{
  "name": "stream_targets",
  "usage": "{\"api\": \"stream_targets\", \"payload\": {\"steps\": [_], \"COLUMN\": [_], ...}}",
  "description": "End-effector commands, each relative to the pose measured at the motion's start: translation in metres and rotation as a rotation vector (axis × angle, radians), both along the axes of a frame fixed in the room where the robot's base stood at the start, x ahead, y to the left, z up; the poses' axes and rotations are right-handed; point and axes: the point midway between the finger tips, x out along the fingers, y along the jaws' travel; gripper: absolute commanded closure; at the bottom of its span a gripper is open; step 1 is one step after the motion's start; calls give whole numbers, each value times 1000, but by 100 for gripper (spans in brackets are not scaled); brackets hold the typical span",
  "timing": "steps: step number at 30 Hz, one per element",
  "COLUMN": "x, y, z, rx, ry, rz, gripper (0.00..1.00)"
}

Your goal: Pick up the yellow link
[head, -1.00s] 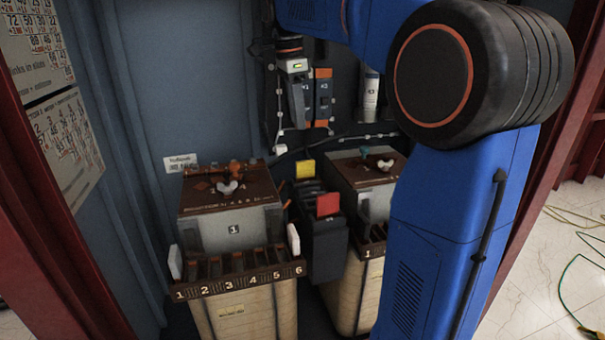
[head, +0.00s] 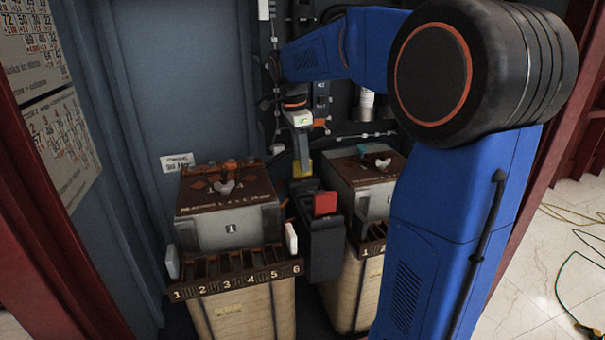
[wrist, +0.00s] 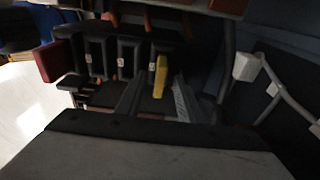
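The yellow link (head: 304,168) stands upright in the far end of the dark block between the two transformers. My gripper (head: 302,156) points down right above it and partly covers it in the head view. In the wrist view the yellow link (wrist: 160,76) shows between the two fingertips of my gripper (wrist: 158,82), nearer the middle than either side. The fingers are apart and the gripper is open. I see no clear contact with the link; its lower part is hidden.
A red link (head: 325,203) sits at the near end of the dark block (head: 323,245). The left transformer (head: 228,215) and right transformer (head: 365,190) stand close on both sides. The back wall carries cables and a white clip (wrist: 246,66).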

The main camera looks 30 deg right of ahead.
Motion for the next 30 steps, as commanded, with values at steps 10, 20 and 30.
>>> {"api": "stream_targets", "payload": {"steps": [10,20,30], "x": [0,0,0], "y": [-2,-2,-2], "z": [-20,-20,-16], "rx": [0,0,0], "ry": [-1,-1,-2], "rz": [0,0,0], "gripper": [66,100,100]}}
